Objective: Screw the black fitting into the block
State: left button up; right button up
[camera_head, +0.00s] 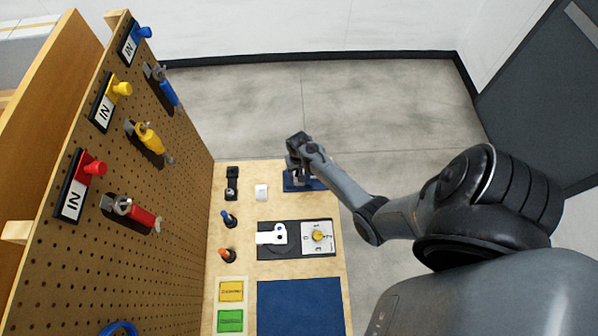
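My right arm comes in from the right, and its gripper (298,176) points down over a dark blue base (315,185) at the far right of the wooden table. The gripper's fingers are small and partly hidden, so I cannot tell whether they hold anything. A black part (232,184) stands at the table's far left, and a small white block (261,192) stands just right of it. I cannot tell for certain which piece is the black fitting or the block. My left gripper is not in view.
A pegboard (110,215) with coloured fittings and IN labels stands on the left.

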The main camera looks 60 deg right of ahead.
jog(key=shift+f, duration=0.55)
jog(key=c, duration=1.1)
jog(key=shift+r+m+p, duration=0.15)
jog(key=shift+m+p, duration=0.2)
jog(key=shift+m, duration=0.95)
jog(key=shift+m+p, duration=0.35)
jog(key=shift+m, duration=0.45)
